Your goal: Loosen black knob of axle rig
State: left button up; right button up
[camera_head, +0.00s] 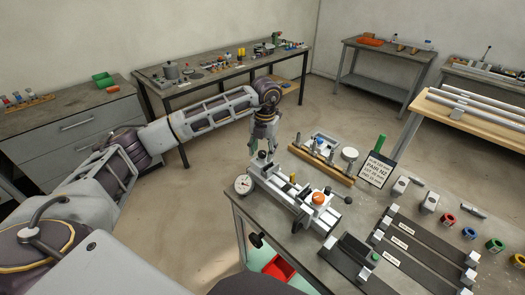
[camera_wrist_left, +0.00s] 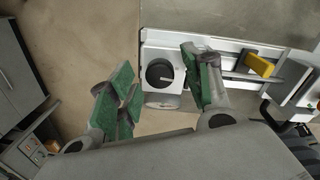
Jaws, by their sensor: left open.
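The axle rig (camera_head: 276,192) is a light grey rail fixture at the bench's left end, with a white dial (camera_head: 243,184) and an orange knob (camera_head: 318,198). A small black knob (camera_head: 348,200) shows at its right end. My left gripper (camera_head: 262,154) points down, open, above the rig's left end block. In the left wrist view its green-padded fingers (camera_wrist_left: 159,73) are apart, with a dark round part (camera_wrist_left: 160,74) on a pale block showing between them. I cannot tell whether that part is a knob, or whether the fingers touch it. My right gripper is out of view.
A wooden rack (camera_head: 322,166) and a sign (camera_head: 377,171) stand behind the rig. Dark rail plates (camera_head: 405,245) and coloured rings (camera_head: 471,233) lie to the right. A yellow part (camera_wrist_left: 260,65) sits along the rig. A red bin (camera_head: 278,268) is below the bench.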

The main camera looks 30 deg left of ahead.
aim_at(264, 153)
pick_arm(q)
notch_tip(264, 153, up, 12)
jog(key=shift+d+f, duration=0.15)
jog(key=shift+d, duration=0.2)
dwell(0.9)
